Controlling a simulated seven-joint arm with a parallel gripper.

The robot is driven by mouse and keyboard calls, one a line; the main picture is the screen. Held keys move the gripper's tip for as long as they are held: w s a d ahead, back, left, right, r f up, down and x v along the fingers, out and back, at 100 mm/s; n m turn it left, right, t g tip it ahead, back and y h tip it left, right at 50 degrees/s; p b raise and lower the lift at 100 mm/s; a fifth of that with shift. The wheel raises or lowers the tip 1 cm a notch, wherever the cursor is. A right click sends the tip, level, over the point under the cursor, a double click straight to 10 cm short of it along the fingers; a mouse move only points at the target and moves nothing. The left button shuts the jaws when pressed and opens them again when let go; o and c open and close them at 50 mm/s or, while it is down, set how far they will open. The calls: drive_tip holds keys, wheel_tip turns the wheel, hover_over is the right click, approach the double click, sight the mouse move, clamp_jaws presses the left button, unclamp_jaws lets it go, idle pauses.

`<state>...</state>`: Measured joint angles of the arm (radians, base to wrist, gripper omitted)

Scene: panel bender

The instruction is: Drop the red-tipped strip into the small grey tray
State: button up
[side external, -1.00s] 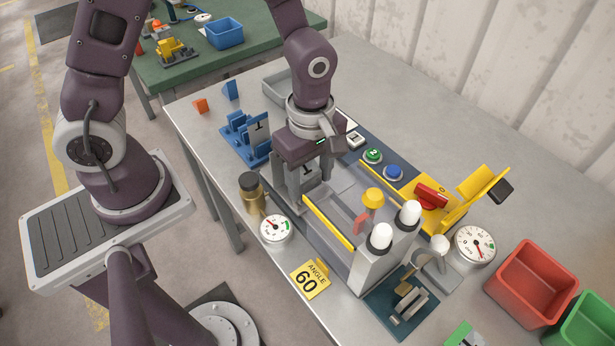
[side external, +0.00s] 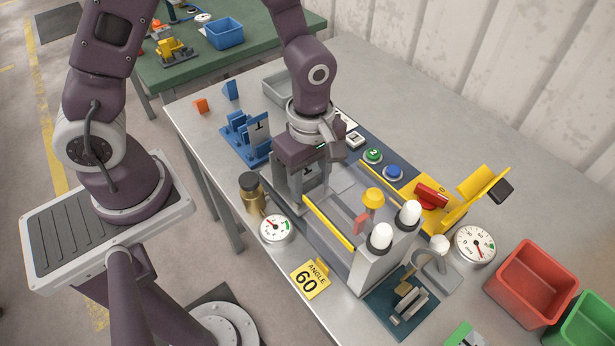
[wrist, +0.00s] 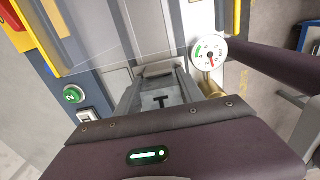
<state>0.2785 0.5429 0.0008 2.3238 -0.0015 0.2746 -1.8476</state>
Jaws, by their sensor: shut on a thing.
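My gripper (side external: 311,188) points down at the left end of the panel bender, behind its yellow bar (side external: 328,222). It is shut on a grey plate (wrist: 160,103) with a dark T-shaped mark, seen between the fingers in the wrist view. No red tip shows on this plate; its lower edge is hard to make out. A small red piece (side external: 361,222) stands below the yellow knob (side external: 373,198) on the bender; I cannot tell whether it belongs to a strip. A grey tray (side external: 272,92) lies at the back of the table, partly hidden by my arm.
A blue rack (side external: 240,138) stands left of my gripper, with a brass cylinder (side external: 251,194) and a dial (side external: 276,228) in front. White-topped posts (side external: 380,237), a red bin (side external: 535,280) and a green bin (side external: 588,325) are at right. The back right tabletop is clear.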

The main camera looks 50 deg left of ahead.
sight(310, 176)
drive_tip(key=shift+r, duration=0.15)
drive_tip(key=shift+r, duration=0.85)
drive_tip(key=shift+r, duration=2.75)
